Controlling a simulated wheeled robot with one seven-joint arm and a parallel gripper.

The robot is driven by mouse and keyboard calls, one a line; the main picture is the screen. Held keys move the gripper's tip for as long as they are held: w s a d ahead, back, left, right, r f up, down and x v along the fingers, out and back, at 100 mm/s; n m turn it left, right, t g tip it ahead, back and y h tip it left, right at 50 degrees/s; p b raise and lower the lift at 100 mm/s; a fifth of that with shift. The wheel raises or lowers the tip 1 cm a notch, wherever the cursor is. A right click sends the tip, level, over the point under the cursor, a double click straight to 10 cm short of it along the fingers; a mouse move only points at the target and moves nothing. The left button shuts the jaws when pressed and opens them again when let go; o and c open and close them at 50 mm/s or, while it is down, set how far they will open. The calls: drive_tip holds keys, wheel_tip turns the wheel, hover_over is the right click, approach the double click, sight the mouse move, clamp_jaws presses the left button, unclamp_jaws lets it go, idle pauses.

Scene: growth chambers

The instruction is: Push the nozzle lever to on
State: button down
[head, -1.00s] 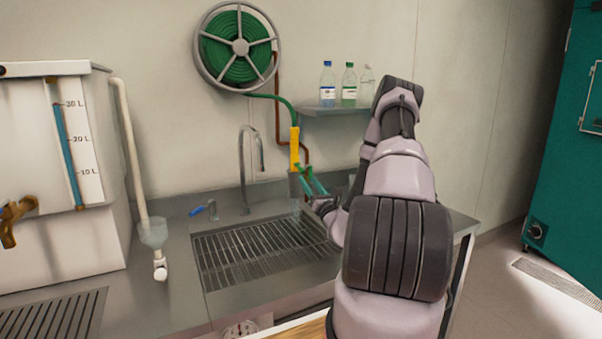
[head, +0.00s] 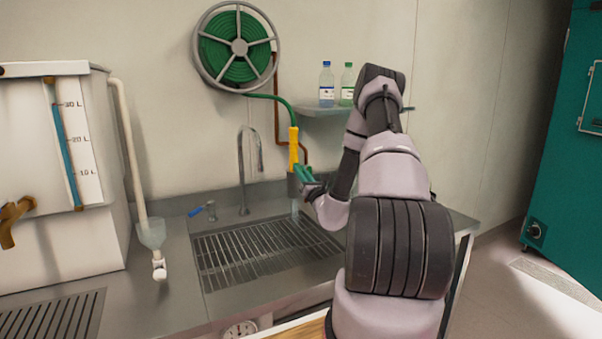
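The nozzle (head: 293,146) hangs upright on the green hose at the wall behind the sink, its yellow body above a grey lower part (head: 293,186). A pale, narrow shape shows just under it; I cannot tell if it is water or a tip. I cannot make out the lever. My gripper (head: 303,173), with green fingers, is at the right side of the nozzle's lower end, touching it or very close. The fingers overlap in this view, so their gap is unclear.
A sink with a grate (head: 262,252) lies below, with a curved faucet (head: 242,165) and a blue-handled tap (head: 203,210) to the left. The hose reel (head: 239,47) is above. A shelf (head: 335,111) with bottles is behind my arm.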

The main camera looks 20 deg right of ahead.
drive_tip(key=shift+f+t, duration=0.25)
drive_tip(key=shift+t, duration=0.55)
drive_tip(key=c, duration=0.8)
unclamp_jaws()
drive_tip(key=shift+w, duration=0.1)
drive_tip(key=v, duration=0.7)
drive_tip(key=shift+s+f, duration=0.15)
drive_tip(key=shift+s, duration=0.05)
